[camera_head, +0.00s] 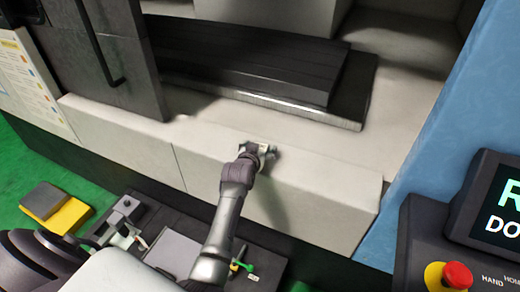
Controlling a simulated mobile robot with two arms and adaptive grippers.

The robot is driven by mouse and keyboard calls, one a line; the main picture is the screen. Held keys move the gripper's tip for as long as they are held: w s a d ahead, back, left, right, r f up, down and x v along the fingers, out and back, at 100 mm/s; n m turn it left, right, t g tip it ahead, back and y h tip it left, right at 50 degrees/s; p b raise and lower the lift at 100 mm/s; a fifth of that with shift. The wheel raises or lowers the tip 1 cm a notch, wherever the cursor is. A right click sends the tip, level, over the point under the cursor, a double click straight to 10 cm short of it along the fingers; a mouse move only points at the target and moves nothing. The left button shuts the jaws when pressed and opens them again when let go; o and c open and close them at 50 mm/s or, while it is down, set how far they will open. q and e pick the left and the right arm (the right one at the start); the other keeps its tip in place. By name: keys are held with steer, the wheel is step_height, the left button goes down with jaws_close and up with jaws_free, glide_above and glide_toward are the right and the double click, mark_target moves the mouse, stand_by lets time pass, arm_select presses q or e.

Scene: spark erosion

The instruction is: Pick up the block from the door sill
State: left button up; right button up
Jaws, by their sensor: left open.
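The door sill (325,172) is a pale ledge along the front of the machine opening. My left gripper (262,149) is over the sill's front edge, near its middle. Its fingers are open and point towards the machine. A small pale patch shows at the fingers. I cannot tell whether it is the block or part of the gripper, and no other block shows on the sill. My gripper hides the sill just under it. My right gripper is not in view.
A dark slab (250,60) lies inside the machine behind the sill. A dark door panel (100,60) stands at left. A control panel (430,240) with a red button (457,275) is at right. Below, a dark tray (265,268) holds small tools.

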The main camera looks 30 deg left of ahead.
arm_select(q)
jaws_close()
steer(key=shift+r, duration=0.1)
stand_by(0.3)
steer(key=shift+w, duration=0.1)
